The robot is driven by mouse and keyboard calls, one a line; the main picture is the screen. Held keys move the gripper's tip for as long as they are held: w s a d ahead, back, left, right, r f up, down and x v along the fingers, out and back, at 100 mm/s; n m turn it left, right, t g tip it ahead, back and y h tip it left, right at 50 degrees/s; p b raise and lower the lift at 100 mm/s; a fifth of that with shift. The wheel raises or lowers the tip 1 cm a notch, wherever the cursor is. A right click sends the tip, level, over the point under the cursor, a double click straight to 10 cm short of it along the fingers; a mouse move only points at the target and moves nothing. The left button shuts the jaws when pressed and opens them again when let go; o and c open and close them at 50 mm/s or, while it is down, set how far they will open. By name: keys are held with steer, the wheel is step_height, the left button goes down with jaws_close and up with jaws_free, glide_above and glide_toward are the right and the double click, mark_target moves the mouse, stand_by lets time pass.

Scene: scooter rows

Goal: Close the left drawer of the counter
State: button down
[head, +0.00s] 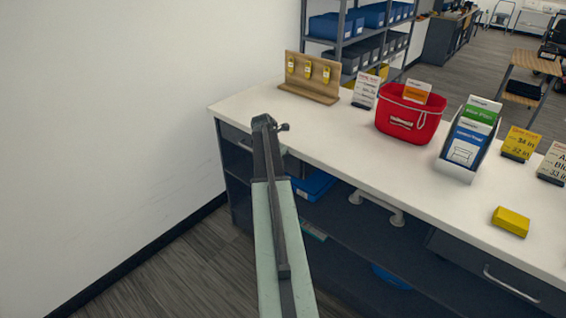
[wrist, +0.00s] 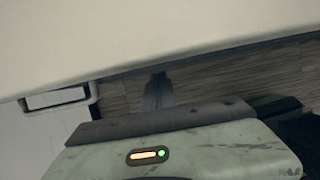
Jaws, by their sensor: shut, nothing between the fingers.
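The counter (head: 330,140) has a white top and a dark shelf space below. Its left drawer (head: 236,137) shows as a dark front under the top at the left end. My arm hides part of it, and I cannot tell how far it stands out. In the wrist view a grey bar handle (wrist: 60,97) shows at the left, below the pale counter edge. My gripper (head: 268,122) is shut and empty, at the counter's front edge by the left drawer. In the wrist view its dark fingers (wrist: 157,90) are beside the handle, apart from it.
A wooden key board (head: 309,80), a red basket (head: 408,115), a leaflet holder (head: 467,145) and a yellow block (head: 511,221) stand on the counter. A right drawer (head: 465,262) has a bar handle. A wall (head: 100,110) borders the left; floor (head: 170,265) is clear.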

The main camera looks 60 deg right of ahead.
steer(key=a+p+v, duration=0.2)
steer(key=p+v, duration=0.7)
steer(key=v, duration=0.2)
steer(key=shift+f, duration=0.45)
steer(key=shift+a, duration=0.15)
